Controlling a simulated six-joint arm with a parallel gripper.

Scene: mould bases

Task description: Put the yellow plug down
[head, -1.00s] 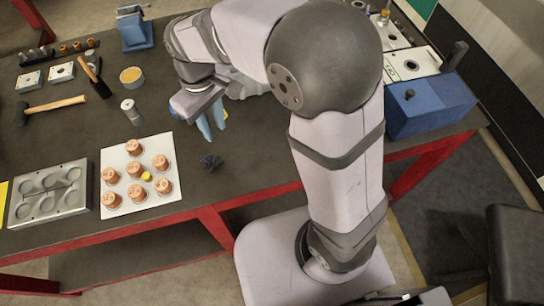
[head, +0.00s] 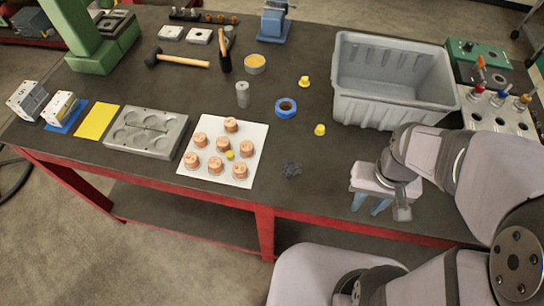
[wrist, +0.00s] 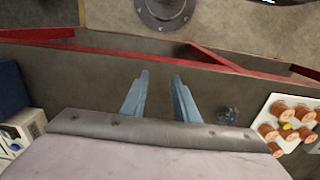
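My gripper (head: 369,207) hangs over the front part of the table, below the grey bin in the head view. In the wrist view my gripper (wrist: 160,80) has its two blue fingers apart, with nothing between them. One yellow plug (head: 320,129) lies on the dark tabletop left of the bin. Another yellow plug (head: 304,81) lies farther back. A small yellow piece (head: 229,155) sits among copper-coloured cups on the white plate (head: 207,124); it also shows in the wrist view (wrist: 287,126). I cannot tell which yellow piece the task names.
A roll of blue tape (head: 286,107) lies near the plugs. The grey bin (head: 395,103) stands at the back right. A dark crumpled lump (head: 292,169) lies left of my gripper. A grey mould plate (head: 146,132) is at the left.

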